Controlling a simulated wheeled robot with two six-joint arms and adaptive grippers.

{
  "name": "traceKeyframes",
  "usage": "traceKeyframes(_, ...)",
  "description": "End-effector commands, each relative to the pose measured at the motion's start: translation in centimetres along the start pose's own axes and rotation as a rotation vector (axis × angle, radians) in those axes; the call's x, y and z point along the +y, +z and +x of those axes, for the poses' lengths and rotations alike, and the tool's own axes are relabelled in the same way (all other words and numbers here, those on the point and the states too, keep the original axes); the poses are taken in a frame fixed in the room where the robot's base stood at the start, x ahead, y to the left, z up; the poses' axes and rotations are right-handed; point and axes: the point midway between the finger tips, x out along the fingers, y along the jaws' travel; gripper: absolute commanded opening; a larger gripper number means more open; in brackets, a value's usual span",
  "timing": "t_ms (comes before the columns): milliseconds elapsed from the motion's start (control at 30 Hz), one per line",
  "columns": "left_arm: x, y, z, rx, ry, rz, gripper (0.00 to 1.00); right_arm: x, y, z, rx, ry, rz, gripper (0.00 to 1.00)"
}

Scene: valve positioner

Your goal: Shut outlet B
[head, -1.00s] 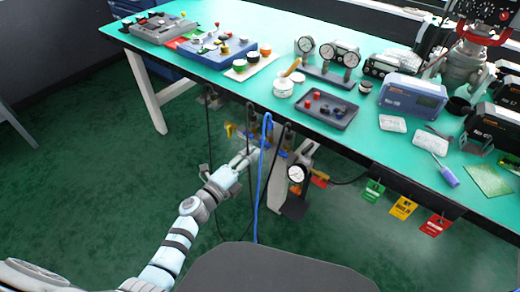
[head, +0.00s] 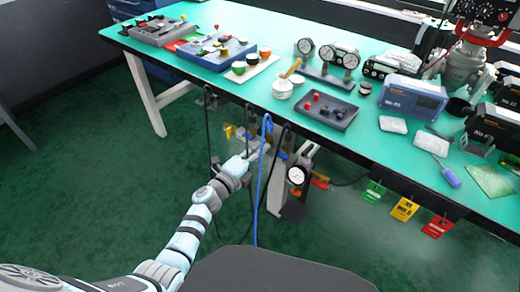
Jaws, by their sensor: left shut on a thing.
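A valve manifold (head: 278,152) with brass-coloured parts hangs under the front edge of the bench. A yellow valve handle (head: 229,131) sticks out at its left end. My left gripper (head: 254,154) is at the manifold's left part, just right of and below that yellow handle. Its fingers are shut on what seems to be another valve handle, mostly hidden by the fingers and hoses. Outlet letters are too small to read, so I cannot tell which outlet this is. My right gripper is not in view.
A blue hose (head: 262,190) and black hoses (head: 208,135) hang in front of the manifold, close to my left gripper. A round gauge (head: 297,175) sits at its right. Green, yellow and red tags (head: 404,208) hang from the bench (head: 215,85). The floor at left is clear.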

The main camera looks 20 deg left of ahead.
Motion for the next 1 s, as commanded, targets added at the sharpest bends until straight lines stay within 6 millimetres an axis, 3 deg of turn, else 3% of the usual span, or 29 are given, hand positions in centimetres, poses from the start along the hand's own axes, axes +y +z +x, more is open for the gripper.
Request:
traceKeyframes(33, -0.3, 0.0, 0.0, -0.001, 0.005, -0.05, 0.0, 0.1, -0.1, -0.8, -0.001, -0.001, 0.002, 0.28)
traceKeyframes(267, 0.0, 0.0, -0.1, -0.001, 0.002, -0.07, 0.0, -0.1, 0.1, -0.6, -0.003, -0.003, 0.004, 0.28)
traceKeyframes(300, 0.0, 0.0, -0.1, -0.001, 0.002, -0.07, 0.15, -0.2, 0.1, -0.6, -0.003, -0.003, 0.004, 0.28)
traceKeyframes(400, 0.0, 0.0, -0.1, -0.001, 0.002, -0.07, 0.28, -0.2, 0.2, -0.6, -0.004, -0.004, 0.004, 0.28)
traceKeyframes(733, 0.0, 0.0, -0.4, -0.001, 0.003, -0.068, 0.28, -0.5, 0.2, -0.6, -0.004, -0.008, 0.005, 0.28)
traceKeyframes(867, 0.1, 0.0, -2.7, -0.001, 0.004, -0.066, 0.28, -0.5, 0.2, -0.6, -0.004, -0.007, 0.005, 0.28)
traceKeyframes(1000, 0.1, -0.1, -6.7, 0.001, 0.006, -0.066, 0.28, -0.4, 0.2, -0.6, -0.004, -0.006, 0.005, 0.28)
